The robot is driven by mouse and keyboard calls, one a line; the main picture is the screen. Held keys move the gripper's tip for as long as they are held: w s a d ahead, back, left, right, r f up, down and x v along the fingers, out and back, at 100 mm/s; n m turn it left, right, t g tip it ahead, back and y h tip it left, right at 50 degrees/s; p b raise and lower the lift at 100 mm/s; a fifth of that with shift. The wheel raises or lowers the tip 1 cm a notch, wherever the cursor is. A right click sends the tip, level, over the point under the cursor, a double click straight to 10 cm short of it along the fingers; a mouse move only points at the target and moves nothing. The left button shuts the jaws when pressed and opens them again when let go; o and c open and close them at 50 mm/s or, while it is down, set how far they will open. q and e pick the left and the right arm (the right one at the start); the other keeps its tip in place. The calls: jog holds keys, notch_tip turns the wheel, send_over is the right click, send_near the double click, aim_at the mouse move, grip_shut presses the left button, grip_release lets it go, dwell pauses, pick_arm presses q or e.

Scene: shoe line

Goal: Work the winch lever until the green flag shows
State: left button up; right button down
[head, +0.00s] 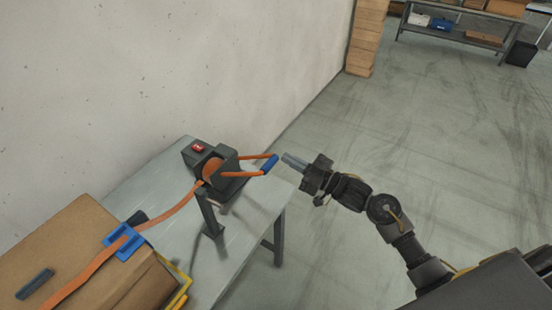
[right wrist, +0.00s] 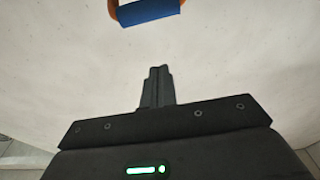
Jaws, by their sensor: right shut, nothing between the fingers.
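The winch (head: 212,168) is a dark grey block with an orange strap drum, mounted on a post at the grey table. Its lever has two orange arms and a blue grip (head: 269,164), pointing right. A red flag (head: 198,148) shows on top of the winch; no green is seen on it. My right gripper (head: 284,157) is shut and empty, its fingertips just right of the blue grip. In the right wrist view the blue grip (right wrist: 148,12) lies beyond the closed fingertips (right wrist: 158,72), with a small gap showing. My left gripper is not in view.
An orange strap (head: 170,212) runs from the winch through a blue corner piece (head: 124,243) over a cardboard box (head: 85,255). The table (head: 255,215) stands against a pale wall (head: 150,70). Open floor (head: 430,140) lies to the right, with a shelf (head: 455,32) far back.

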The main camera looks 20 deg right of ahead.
jog(key=p+x, duration=0.2)
jog(key=x, duration=0.4)
jog(key=f, duration=0.2)
jog(key=f+p, duration=0.1)
jog(key=f, duration=0.1)
jog(key=shift+s+d, duration=0.15)
jog(key=shift+s, duration=0.15)
